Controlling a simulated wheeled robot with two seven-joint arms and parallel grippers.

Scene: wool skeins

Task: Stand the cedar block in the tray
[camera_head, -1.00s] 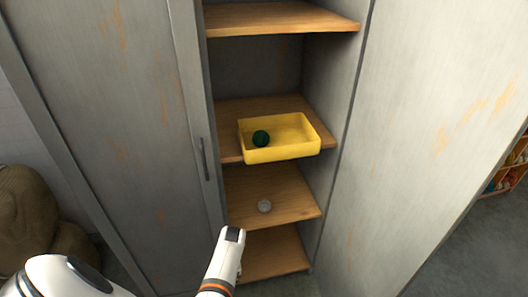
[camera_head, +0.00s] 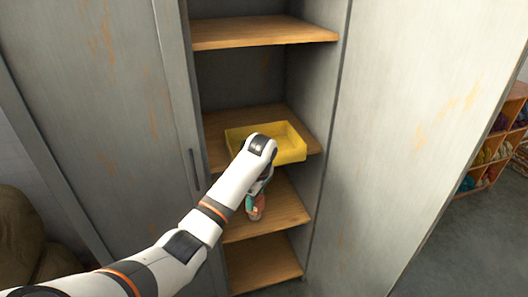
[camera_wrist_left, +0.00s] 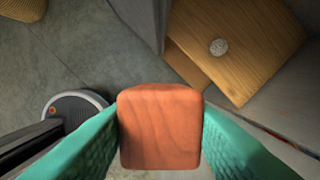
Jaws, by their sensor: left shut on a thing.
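The reddish-brown cedar block (camera_wrist_left: 160,128) is held between the teal fingers of my left gripper (camera_wrist_left: 160,140) in the left wrist view. In the head view the gripper (camera_head: 254,205) points down in front of the cabinet's lower shelf, with the block (camera_head: 257,213) partly showing at its tip. The yellow tray (camera_head: 291,157) sits on the middle shelf, above and behind the gripper. My right gripper is out of view.
A pale round ball (camera_wrist_left: 218,47) lies on a wooden shelf (camera_wrist_left: 262,65) in the left wrist view. Another shelf (camera_head: 265,33) is above the tray. Grey cabinet doors (camera_head: 110,130) stand either side of the opening. A shelf unit with colourful things (camera_head: 490,150) is far right.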

